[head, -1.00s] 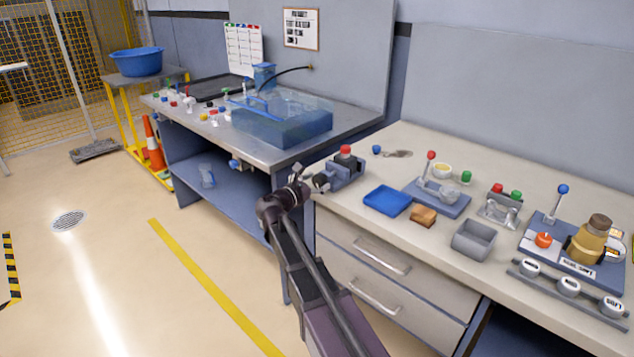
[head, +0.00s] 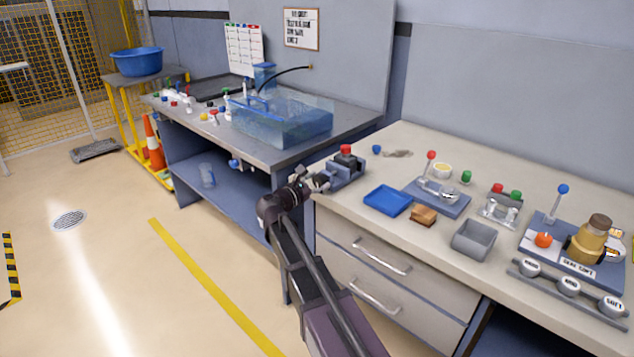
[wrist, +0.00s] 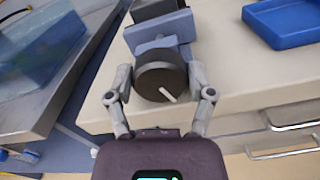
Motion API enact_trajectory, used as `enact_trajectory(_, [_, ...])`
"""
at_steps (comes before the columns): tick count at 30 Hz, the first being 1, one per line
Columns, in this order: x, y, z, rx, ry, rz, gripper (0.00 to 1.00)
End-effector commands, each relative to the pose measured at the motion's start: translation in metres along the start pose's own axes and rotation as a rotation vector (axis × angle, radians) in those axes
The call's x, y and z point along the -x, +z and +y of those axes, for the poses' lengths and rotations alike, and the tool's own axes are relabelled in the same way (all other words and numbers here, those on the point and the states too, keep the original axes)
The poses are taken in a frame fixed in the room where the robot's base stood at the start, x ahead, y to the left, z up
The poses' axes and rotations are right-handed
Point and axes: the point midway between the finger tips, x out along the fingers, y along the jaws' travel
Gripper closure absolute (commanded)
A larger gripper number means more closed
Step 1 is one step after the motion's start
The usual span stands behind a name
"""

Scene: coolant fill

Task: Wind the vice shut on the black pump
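The blue-grey vice (head: 350,174) stands at the left corner of the beige bench. The black pump (head: 346,161) with a red cap (head: 345,150) sits in it. Whether the jaws touch the pump is unclear. The wrist view shows the vice's blue jaw block (wrist: 160,52) and its dark round handle (wrist: 160,80) with a white mark pointing lower right. My gripper (head: 318,181) is at this handle. In the wrist view its two fingers (wrist: 161,76) lie one on each side of the handle and appear to press on it.
A blue tray (head: 387,201), a tan block (head: 423,216) and a grey bin (head: 473,239) stand to the right on the bench. A lever fixture (head: 437,197) is behind them. A steel bench with a clear blue tank (head: 285,125) is to the left. Floor in front is free.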

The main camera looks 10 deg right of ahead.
Motion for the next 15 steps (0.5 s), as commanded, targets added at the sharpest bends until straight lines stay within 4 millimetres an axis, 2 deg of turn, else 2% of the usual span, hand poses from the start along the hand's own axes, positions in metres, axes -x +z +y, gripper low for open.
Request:
enact_trajectory(1, [-0.0003,0.0001,0.0000,0.000,0.000,0.000,0.09])
enact_trajectory(2, [-0.0002,0.0000,0.0000,0.000,0.000,0.000,0.00])
enact_trajectory(15, [0.0007,-0.0002,0.0000,0.001,0.000,0.001,0.00])
